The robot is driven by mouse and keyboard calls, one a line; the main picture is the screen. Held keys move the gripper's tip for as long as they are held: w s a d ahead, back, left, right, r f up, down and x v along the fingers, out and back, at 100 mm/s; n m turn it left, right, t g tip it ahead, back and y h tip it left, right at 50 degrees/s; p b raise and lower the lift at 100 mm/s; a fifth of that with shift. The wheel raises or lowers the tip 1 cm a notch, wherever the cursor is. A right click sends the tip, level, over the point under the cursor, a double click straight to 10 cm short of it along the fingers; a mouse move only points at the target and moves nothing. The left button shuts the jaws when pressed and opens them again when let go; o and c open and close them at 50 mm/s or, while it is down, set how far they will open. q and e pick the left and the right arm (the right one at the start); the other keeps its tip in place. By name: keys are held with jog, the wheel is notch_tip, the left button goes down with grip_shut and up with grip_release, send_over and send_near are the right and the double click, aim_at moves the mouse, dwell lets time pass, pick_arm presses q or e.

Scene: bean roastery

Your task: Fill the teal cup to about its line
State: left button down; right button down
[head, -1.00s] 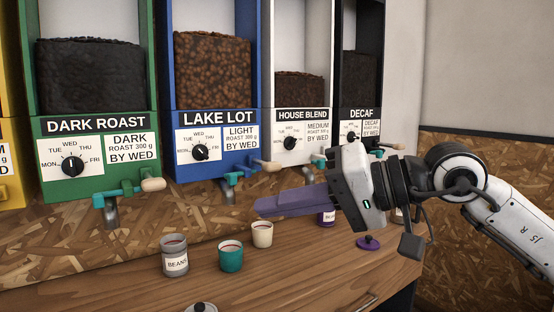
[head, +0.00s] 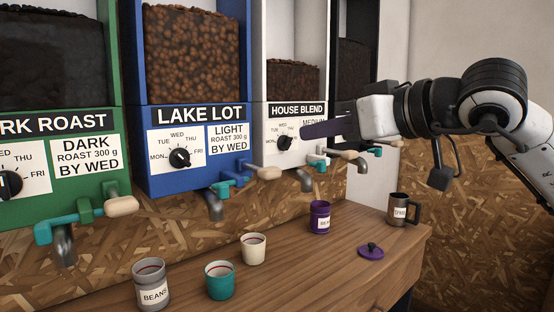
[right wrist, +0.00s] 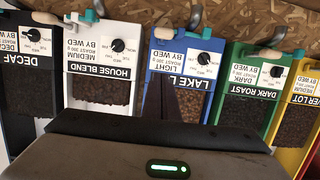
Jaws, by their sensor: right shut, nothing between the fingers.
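The teal cup (head: 220,282) stands upright on the wooden counter in the head view, between the grey BEANS canister (head: 151,284) and a cream cup (head: 253,249). Its mouth shows a pale inside; I cannot tell how full it is. My right gripper (head: 304,130) is shut and empty, its purple fingers pointing left in front of the House Blend panel, well above the cups. In the right wrist view, its dark body fills the bottom. The Lake Lot hopper (head: 193,60) is blue, with a spout (head: 214,206) and teal-and-wood lever (head: 240,182). My left gripper is not in view.
The Dark Roast (head: 60,160), House Blend (head: 292,85) and Decaf (head: 357,60) hoppers line the wall, with spouts and levers sticking out. A purple canister (head: 320,218), purple lid (head: 371,252) and dark mug (head: 399,210) stand on the counter's right. The counter front (head: 300,285) is clear.

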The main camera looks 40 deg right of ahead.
jog(key=p, duration=0.3)
send_over(258, 169)
jog(key=s+d, duration=0.3)
jog(key=s, duration=0.1)
notch_tip(258, 169, down, 2)
jog(key=f, duration=0.1)
jog(key=f+b, duration=0.1)
jog(key=f, duration=0.2)
jog(key=shift+w+a+f+b, duration=0.25)
jog(key=shift+b, duration=0.15)
